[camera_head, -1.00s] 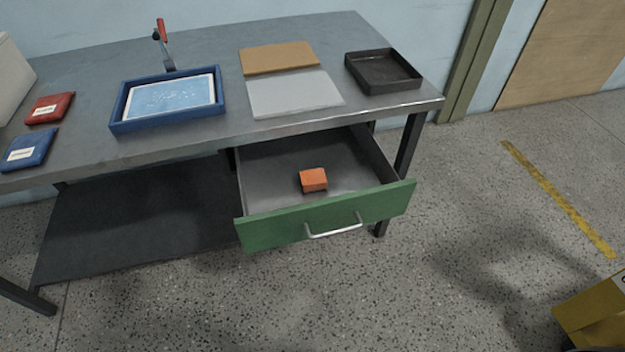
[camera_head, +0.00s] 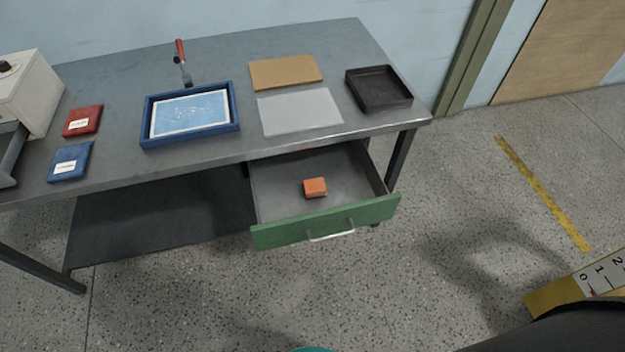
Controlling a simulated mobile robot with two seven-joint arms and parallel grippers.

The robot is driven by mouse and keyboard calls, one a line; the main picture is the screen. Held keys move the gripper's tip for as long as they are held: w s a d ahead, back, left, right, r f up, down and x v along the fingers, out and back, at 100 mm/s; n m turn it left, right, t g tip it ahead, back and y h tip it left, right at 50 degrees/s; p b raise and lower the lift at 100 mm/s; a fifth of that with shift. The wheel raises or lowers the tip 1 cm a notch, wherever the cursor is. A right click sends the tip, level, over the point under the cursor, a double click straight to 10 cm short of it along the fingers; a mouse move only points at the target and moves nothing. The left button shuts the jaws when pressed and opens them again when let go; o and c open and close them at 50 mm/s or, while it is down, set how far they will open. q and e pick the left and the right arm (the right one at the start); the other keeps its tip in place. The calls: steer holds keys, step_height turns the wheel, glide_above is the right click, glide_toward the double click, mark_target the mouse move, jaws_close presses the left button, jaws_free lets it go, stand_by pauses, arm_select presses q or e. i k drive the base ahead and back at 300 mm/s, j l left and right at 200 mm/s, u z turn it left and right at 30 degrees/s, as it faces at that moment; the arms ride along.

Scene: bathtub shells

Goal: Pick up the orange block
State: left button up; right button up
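The orange block (camera_head: 315,187) is a small box-shaped piece. It lies on the bare floor of an open drawer (camera_head: 325,222) with a green front and a metal handle, under the right part of the grey table. Nothing touches the block and its top is uncovered. Neither of my grippers shows in the head view.
The table (camera_head: 225,62) carries a blue-framed tray (camera_head: 146,120), a black tray (camera_head: 379,88), a brown board (camera_head: 286,71), a clear sheet (camera_head: 300,111), red and blue packets (camera_head: 69,161) and a white machine (camera_head: 28,92). A yellow object with ruler-like marks (camera_head: 560,290) is lower right.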

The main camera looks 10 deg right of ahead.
mark_target(314, 189)
steer(key=i+l+u, duration=0.1)
steer(key=l+u, duration=0.3)
steer(key=l, duration=0.2)
steer(key=l+u, duration=0.4)
steer(key=l, duration=0.2)
steer(key=k+l+u, duration=0.1)
steer(key=l+u, duration=0.3)
steer(key=l, duration=0.2)
